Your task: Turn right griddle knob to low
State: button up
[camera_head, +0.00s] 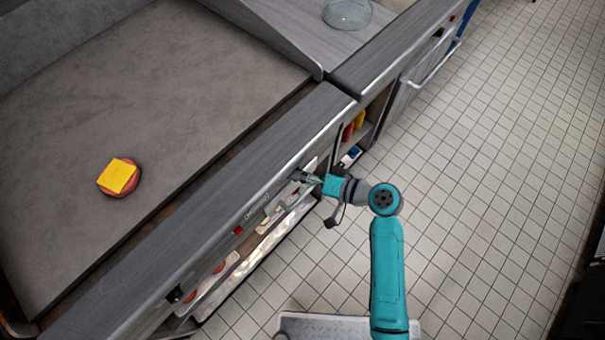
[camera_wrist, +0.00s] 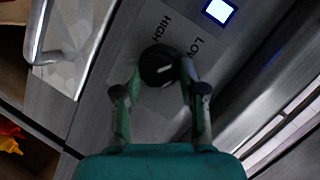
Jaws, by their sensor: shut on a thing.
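The mark lies on the LOW side. My gripper (camera_wrist: 160,68) is shut on the knob, one finger on each side. In the head view my gripper (camera_head: 305,177) is at the griddle's front panel, and the knob is hidden there.
A patty with yellow cheese (camera_head: 118,177) lies on the griddle top (camera_head: 190,60). A lit blue-white display (camera_wrist: 219,11) is near the knob. A shelf with bottles (camera_head: 352,128) is beyond my gripper. The tiled floor (camera_head: 500,150) at right is clear.

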jog(key=shift+f, duration=0.3)
jog(key=o, duration=1.1)
jog(key=shift+a, duration=0.1)
jog(key=shift+r, duration=0.1)
jog(key=v, duration=1.2)
